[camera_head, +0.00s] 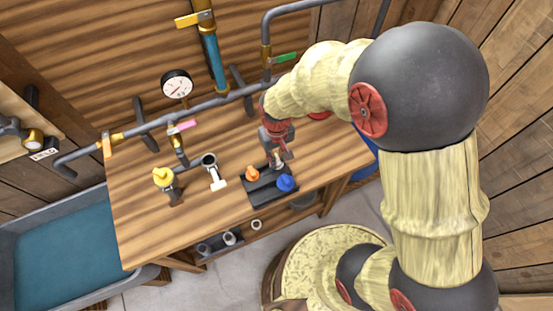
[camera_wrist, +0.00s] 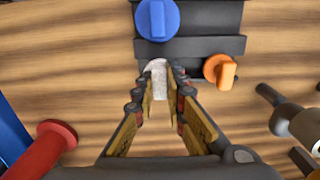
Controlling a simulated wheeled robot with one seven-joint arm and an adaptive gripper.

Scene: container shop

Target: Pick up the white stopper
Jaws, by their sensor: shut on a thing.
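My gripper (camera_head: 277,153) is over the dark tray on the wooden table. In the wrist view its two fingers reach toward the tray, with the fingertips (camera_wrist: 160,82) closed on the white stopper (camera_wrist: 158,70). The stopper's pale body shows between the fingertips, at the tray's near edge in that view. In the head view it is mostly hidden by the fingers. I cannot tell whether it still touches the tray.
The dark tray (camera_head: 257,196) bears a blue stopper (camera_head: 286,183) and an orange stopper (camera_head: 252,173), close to my fingers. A yellow-topped fitting (camera_head: 163,179) and an open pipe end (camera_head: 209,160) stand left. Pipes with a gauge (camera_head: 176,84) run behind.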

